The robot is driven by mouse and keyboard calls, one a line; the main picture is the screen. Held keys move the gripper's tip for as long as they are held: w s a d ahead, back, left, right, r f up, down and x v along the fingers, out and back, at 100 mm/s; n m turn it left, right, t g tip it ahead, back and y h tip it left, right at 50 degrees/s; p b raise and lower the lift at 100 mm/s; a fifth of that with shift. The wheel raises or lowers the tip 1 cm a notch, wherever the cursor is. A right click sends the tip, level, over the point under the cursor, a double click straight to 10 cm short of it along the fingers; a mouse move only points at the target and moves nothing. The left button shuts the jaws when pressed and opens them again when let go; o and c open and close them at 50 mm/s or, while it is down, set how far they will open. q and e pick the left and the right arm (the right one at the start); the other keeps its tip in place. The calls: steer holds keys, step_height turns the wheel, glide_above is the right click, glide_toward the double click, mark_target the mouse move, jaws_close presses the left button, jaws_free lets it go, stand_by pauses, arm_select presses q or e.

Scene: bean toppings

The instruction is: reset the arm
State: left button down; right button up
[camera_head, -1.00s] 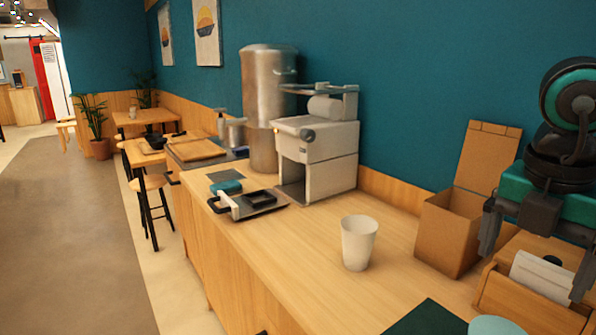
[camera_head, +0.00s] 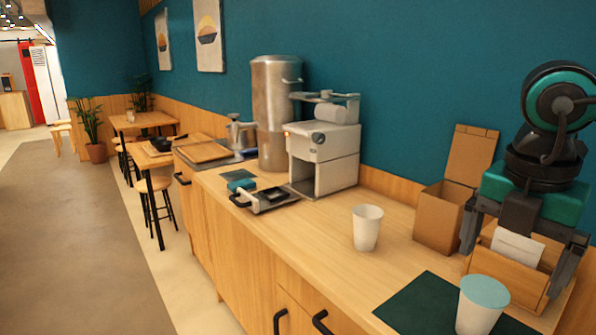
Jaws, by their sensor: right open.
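My right gripper (camera_head: 508,260) hangs at the right of the head view, fingers pointing down and spread apart. It is open and empty, in front of a small wooden holder (camera_head: 512,278) with white paper-like sheets. A white cup (camera_head: 367,228) stands upright on the counter left of the gripper. A second white cup with a pale teal top (camera_head: 482,305) stands at the front right, on or beside a dark green mat (camera_head: 425,303). My left gripper is not in the head view.
A cardboard box (camera_head: 437,218) with a raised lid stands left of the gripper. A white machine (camera_head: 322,160), a steel urn (camera_head: 275,110) and a tray with a dark pan (camera_head: 268,199) stand farther back. The counter between the white cup and the mat is clear.

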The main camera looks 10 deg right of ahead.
steer(key=w+a+f+n+t+y, duration=0.1)
steer(key=a+f+y, duration=0.3)
steer(key=a+y, duration=0.25)
steer(key=w+a+r+m+t+y, duration=0.1)
steer(key=w+r+m+t+y, duration=0.1)
steer(key=w+m+t+y, duration=0.7)
steer(key=s+d+f+m+t+h, duration=0.3)
steer(key=d+f+m+t+h, duration=0.45)
steer(key=h, duration=0.65)
steer(key=s+d+f+m+g+h, duration=0.1)
steer(key=s+f+m+g+h, duration=0.4)
steer(key=f, duration=0.6)
steer(key=s+a+f+m+g+y, duration=0.1)
steer(key=s+a+f+g+y, duration=0.4)
steer(key=s+a+f+g, duration=0.65)
steer(key=w+a+f+t+y+b, duration=0.1)
steer(key=w+a+f+t+b, duration=0.1)
steer(key=w+f+t, duration=0.3)
step_height(320, 180, down, 6)
steer(key=a+t, duration=0.1)
steer(key=t, duration=0.3)
steer(key=shift+w+r+y+b, duration=0.15)
steer(key=shift+w+y+b, duration=0.15)
steer(key=shift+y+b, duration=0.1)
